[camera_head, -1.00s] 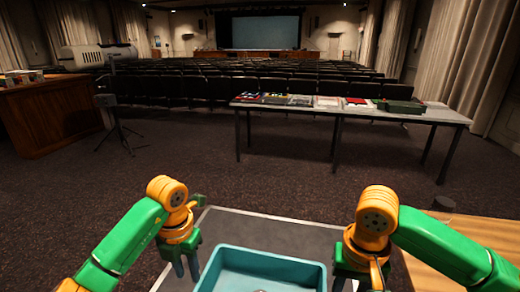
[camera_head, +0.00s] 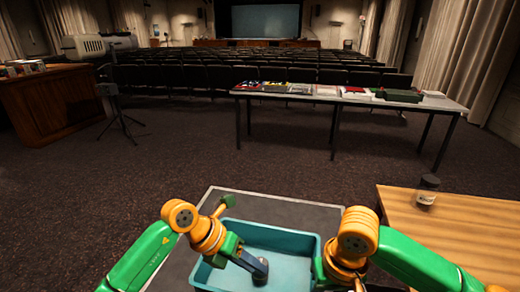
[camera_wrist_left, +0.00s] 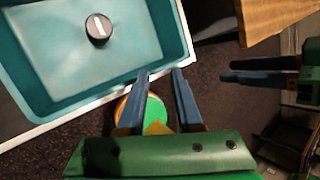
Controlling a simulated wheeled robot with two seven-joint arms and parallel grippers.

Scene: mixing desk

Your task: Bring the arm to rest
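My left gripper (camera_head: 240,258) is over the left part of the teal bin (camera_head: 285,236) in the head view. In the left wrist view its two blue fingers (camera_wrist_left: 159,76) stand apart with nothing held between them, beside the bin's rim (camera_wrist_left: 75,103). A dark round-topped item (camera_head: 262,269) stands in the bin near that gripper; the left wrist view shows its black top with a white mark (camera_wrist_left: 98,28), apart from the fingers. My right gripper (camera_head: 338,280) is at the bin's right side, partly cut off; its fingers (camera_wrist_left: 236,70) show apart and empty in the left wrist view.
The bin sits on a grey surface (camera_head: 306,213). A wooden table (camera_head: 460,225) at the right bears a dark-lidded jar (camera_head: 427,190). A long table (camera_head: 400,118) with several flat items stands farther off. A tripod (camera_head: 122,118) stands on the left. Carpet between is clear.

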